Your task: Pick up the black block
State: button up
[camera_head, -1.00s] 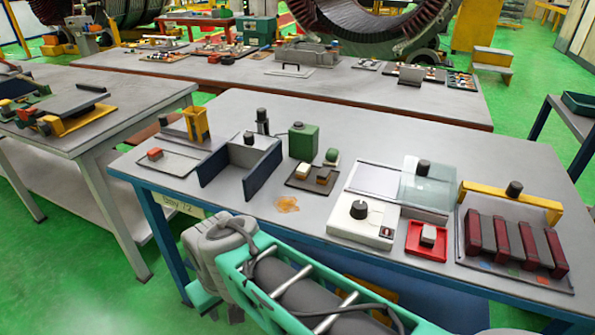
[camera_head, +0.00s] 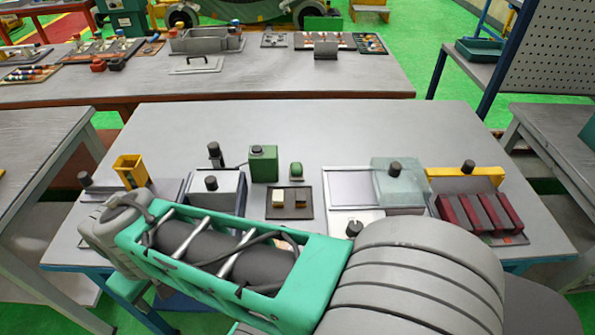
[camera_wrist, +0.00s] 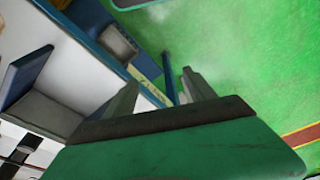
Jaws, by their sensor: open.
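A small dark tray (camera_head: 272,213) lies in the middle of the near table. In the head view my arm reaches to the left front of the table, left of the tray, and the fingers are not clear there.
A box-like grey fixture (camera_head: 215,187), a yellow holder (camera_head: 131,170) and a green canister (camera_head: 263,163) stand around the tray. A rack of dark red bars (camera_head: 480,213) is at the right. The table's back strip (camera_head: 330,125) is clear.

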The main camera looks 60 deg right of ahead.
jog(key=d+r+p, duration=0.4)
jog(key=r+p, duration=0.3)
jog(key=r, duration=0.2)
jog(key=n+g+h+p, duration=0.1)
jog(key=n+g, duration=0.4)
send_near(301, 195)
jog(key=p+x, duration=0.1)
jog(key=x, duration=0.6)
jog(key=shift+s+f+p, duration=0.1)
jog(key=shift+f+p, duration=0.25)
jog(key=shift+d+f, duration=0.15)
jog(key=shift+f, duration=0.3)
jog(key=shift+s, duration=0.1)
jog(key=shift+c, duration=0.5)
grip_shut()
